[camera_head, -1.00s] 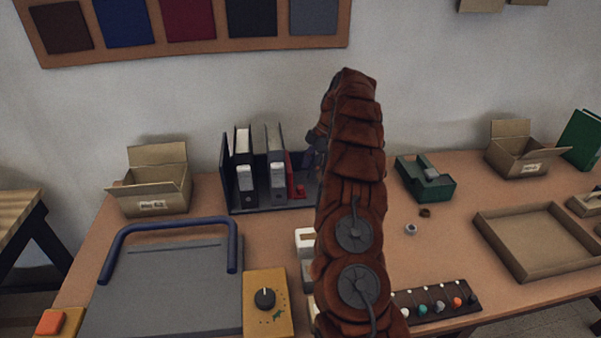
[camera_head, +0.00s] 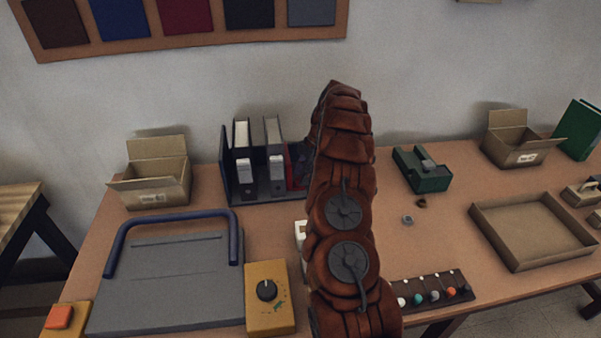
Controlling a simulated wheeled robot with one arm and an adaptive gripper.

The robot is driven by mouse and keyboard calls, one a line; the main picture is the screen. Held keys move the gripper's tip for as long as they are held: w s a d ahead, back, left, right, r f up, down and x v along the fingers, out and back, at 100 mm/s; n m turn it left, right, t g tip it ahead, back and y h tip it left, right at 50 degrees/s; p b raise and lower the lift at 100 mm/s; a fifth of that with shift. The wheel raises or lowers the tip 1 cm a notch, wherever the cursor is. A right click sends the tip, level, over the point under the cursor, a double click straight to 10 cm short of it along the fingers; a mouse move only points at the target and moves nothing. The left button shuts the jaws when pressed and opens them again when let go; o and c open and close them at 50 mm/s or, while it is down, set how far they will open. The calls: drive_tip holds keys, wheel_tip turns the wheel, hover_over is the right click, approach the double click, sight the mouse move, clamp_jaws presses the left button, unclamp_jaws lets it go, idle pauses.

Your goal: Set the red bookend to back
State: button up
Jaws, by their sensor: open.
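The red bookend (camera_head: 289,162) stands upright in the dark file rack (camera_head: 260,198), just right of the binders, its right part hidden by my arm. My gripper (camera_head: 302,160) shows only as a dark sliver at the left edge of my arm, beside the bookend. Its fingers are mostly hidden, and I cannot tell whether they touch the bookend. It is open.
An open carton (camera_head: 155,180) stands left of the rack. A grey board with a blue handle (camera_head: 175,275) and a yellow dial box (camera_head: 268,300) lie in front. A green tape dispenser (camera_head: 422,170) and a shallow tray (camera_head: 530,235) are on the right.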

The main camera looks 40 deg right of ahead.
drive_tip(key=shift+a+f, duration=0.15)
drive_tip(key=shift+f, duration=0.05)
clamp_jaws()
idle(0.4)
